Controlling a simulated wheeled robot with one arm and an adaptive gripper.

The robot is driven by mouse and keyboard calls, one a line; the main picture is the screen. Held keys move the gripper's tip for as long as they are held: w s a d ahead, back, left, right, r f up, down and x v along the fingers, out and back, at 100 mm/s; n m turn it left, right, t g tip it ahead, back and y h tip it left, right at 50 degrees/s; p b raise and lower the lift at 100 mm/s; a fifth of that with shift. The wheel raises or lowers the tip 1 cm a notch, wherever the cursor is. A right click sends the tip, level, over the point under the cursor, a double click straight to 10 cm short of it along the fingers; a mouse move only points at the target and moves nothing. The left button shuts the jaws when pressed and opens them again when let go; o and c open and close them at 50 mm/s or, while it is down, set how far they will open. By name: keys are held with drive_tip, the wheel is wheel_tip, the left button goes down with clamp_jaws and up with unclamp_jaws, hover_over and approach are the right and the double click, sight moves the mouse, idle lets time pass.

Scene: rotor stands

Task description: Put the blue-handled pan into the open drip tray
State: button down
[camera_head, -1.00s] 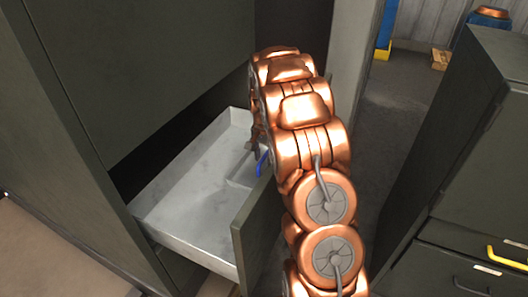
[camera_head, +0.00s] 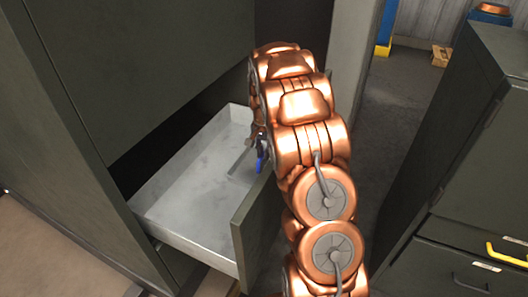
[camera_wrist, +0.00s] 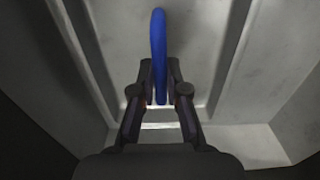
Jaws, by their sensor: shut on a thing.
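The blue-handled pan shows its blue handle (camera_wrist: 158,45) in the wrist view, upright in the picture between the fingers. My gripper (camera_wrist: 160,70) is shut on this handle. In the head view the blue handle (camera_head: 261,162) shows just left of my arm, within the open drip tray (camera_head: 165,238). The tray is a pulled-out, pale grey metal drawer. The pan's grey body blends with the grey tray and is partly hidden by my arm, so I cannot tell whether it touches the tray floor. My gripper is mostly hidden in the head view.
The tray's dark front panel (camera_head: 252,232) stands close to my arm. A tall dark cabinet (camera_head: 150,60) rises above the tray. Another dark cabinet (camera_head: 470,150) with a yellow handle (camera_head: 506,254) stands at the right. Floor shows between them.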

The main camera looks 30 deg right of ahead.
drive_tip(key=shift+r, duration=0.15)
drive_tip(key=shift+r+p, duration=0.3)
drive_tip(key=shift+r, duration=3.55)
